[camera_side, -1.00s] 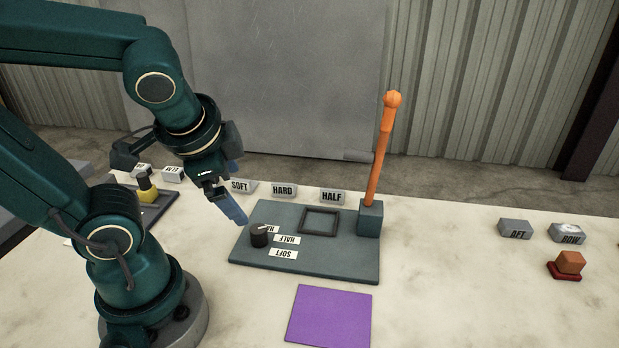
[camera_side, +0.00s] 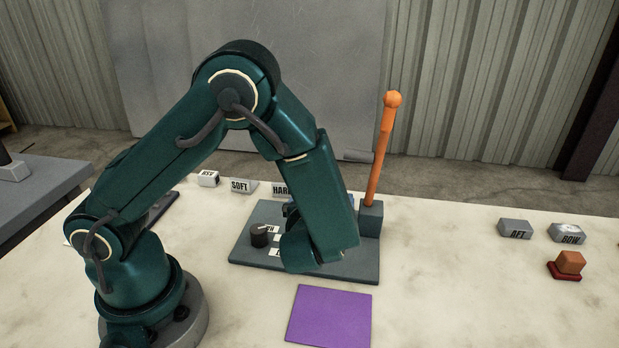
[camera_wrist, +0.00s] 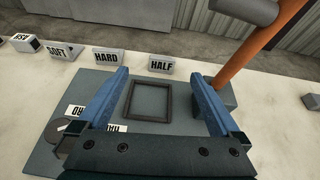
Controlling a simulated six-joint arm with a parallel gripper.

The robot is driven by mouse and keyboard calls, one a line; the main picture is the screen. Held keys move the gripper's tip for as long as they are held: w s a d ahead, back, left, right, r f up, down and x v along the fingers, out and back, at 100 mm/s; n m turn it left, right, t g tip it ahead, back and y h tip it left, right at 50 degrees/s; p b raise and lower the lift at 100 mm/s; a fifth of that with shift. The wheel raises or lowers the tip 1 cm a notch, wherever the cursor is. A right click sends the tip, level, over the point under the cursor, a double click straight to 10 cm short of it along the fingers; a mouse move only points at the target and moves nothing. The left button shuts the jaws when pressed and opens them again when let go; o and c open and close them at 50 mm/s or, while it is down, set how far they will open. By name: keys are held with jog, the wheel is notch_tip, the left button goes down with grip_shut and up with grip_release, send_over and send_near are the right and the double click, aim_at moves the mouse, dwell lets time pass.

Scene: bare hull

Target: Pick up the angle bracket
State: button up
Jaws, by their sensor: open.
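I cannot pick out an angle bracket in either view. My gripper (camera_wrist: 158,76) is open and empty in the wrist view, its two blue fingers apart. They show on either side of a dark square frame (camera_wrist: 133,100) on the grey-green board (camera_wrist: 96,83). Whether they touch the board cannot be told. In the side view my forearm covers most of the gripper, the square frame and part of the board (camera_side: 365,269).
An orange lever (camera_side: 379,150) rises from the board's right end. A black knob (camera_side: 259,236) is on its left. A purple square (camera_side: 330,316) lies in front. Labelled blocks (camera_side: 240,186) stand behind. An orange-brown block (camera_side: 570,262) sits on a red base at right.

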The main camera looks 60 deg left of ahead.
jog(key=shift+s+d+f+m, duration=0.2)
jog(key=shift+f+m, duration=0.1)
jog(key=shift+f, duration=0.25)
jog(key=shift+w+f, duration=0.1)
jog(key=shift+f, duration=0.05)
jog(key=x, duration=0.5)
jog(key=shift+w+a, duration=0.1)
jog(key=shift+x, duration=3.15)
jog(key=shift+w+d, duration=0.2)
jog(key=shift+d, duration=0.05)
jog(key=c, duration=1.5)
